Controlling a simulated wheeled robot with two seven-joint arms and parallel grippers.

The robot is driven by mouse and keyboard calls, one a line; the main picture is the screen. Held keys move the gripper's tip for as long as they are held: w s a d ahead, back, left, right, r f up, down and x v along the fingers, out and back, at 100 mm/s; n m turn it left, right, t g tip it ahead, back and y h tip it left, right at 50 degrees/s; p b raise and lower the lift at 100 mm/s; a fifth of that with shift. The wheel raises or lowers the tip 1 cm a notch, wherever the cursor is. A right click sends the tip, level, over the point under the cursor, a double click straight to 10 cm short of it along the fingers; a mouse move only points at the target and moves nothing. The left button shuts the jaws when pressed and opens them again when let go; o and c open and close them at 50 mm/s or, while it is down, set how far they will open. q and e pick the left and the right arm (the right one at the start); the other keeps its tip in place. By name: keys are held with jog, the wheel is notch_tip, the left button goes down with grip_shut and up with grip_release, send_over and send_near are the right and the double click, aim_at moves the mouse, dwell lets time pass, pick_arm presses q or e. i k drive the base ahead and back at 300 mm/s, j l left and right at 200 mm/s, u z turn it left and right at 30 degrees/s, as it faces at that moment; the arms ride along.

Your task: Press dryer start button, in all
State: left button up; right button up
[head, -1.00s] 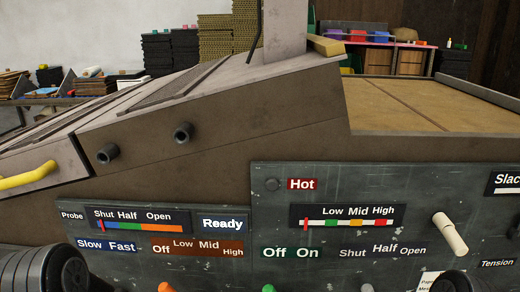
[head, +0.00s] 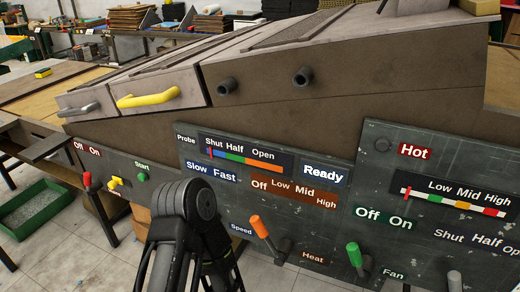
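A small round green button (head: 143,177) sits under the label "Start" on the left grey control panel (head: 155,168) of the machine. To its left on the same panel are a red-tipped lever (head: 88,180) below "Off On" and a yellow handle (head: 116,182). My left arm's dark rounded link stands in front of the panels, just right of the green button, and hides part of the panel edge. Neither gripper's fingers show in the head view.
The middle panel has an orange lever (head: 259,227) and a "Ready" sign (head: 324,173). A green lever (head: 354,254) stands on the right panel. A yellow bar handle (head: 148,97) juts from the machine's front. A green bin (head: 40,200) is on the floor at left.

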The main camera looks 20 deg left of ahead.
aim_at(142, 177)
jog(key=u, duration=1.35)
